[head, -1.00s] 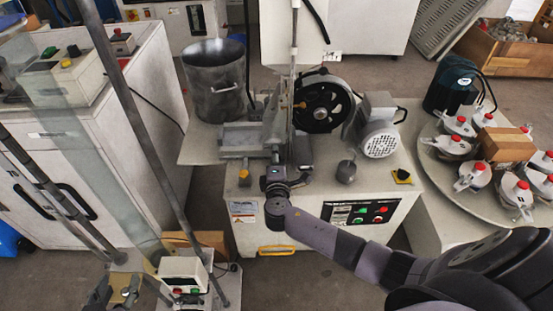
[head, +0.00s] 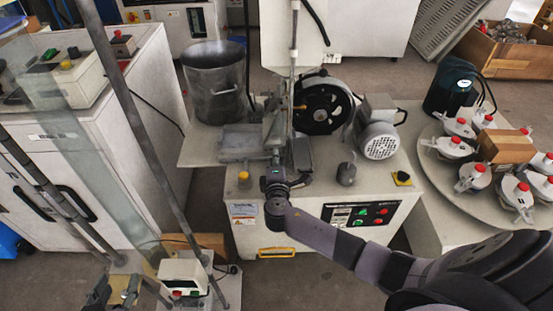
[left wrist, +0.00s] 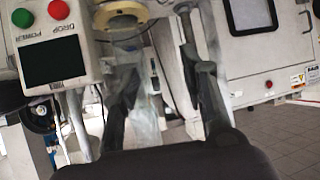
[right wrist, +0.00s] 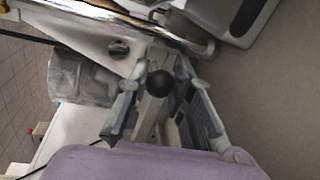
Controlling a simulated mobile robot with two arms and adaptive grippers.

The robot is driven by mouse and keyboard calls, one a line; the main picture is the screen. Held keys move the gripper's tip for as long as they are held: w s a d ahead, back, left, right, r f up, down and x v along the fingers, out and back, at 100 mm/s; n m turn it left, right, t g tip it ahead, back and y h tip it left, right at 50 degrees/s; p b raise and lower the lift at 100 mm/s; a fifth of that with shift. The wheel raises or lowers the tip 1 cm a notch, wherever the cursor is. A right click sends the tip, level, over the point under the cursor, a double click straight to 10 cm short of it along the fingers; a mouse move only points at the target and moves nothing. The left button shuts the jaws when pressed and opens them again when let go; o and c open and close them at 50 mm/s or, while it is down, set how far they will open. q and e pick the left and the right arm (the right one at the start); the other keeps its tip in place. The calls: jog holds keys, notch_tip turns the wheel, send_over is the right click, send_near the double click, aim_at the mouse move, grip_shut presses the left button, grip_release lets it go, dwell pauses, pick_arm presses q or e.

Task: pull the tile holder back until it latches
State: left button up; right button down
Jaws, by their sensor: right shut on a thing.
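The tile holder (head: 240,143) appears to be the grey metal assembly on the white tile-testing machine, left of the black wheel. My right gripper (head: 277,152) is at its front right side. In the right wrist view, its fingers stand either side of a grey bar with a black ball knob (right wrist: 160,83), and it is shut on this part of the holder. The exact contact is hard to see. My left gripper (head: 120,291) is at the lower left, away from the holder. In the left wrist view its fingers (left wrist: 163,95) are spread, with nothing seen held between them.
A metal bucket (head: 214,88) stands behind the holder. A motor (head: 379,135) and a control panel (head: 360,213) are to the right. A post-mounted control box (head: 186,274) stands close to my left gripper.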

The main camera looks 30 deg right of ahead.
jog(key=shift+f, duration=0.1)
dwell(0.4)
jog(key=shift+a, duration=0.15)
jog(key=shift+w+a+b, duration=0.2)
jog(key=shift+w+a, duration=0.15)
jog(key=shift+a, duration=0.35)
jog(key=shift+w+a+b, duration=0.2)
jog(key=shift+w+a, duration=0.1)
jog(key=shift+a, duration=0.4)
jog(key=shift+w+a+b, duration=0.2)
jog(key=shift+w+a, duration=0.15)
jog(key=shift+a, duration=0.35)
pick_arm(q)
jog(key=w+r+t, duration=0.1)
jog(key=w+d+r+t, duration=0.1)
jog(key=r, duration=0.1)
jog(key=r+t+h, duration=0.1)
jog(key=r, duration=0.1)
jog(key=shift+w+d, duration=0.2)
jog(key=shift+w, duration=0.2)
pick_arm(e)
jog(key=c, duration=1.4)
grip_release()
jog(key=shift+d, duration=0.1)
jog(key=v, duration=1.2)
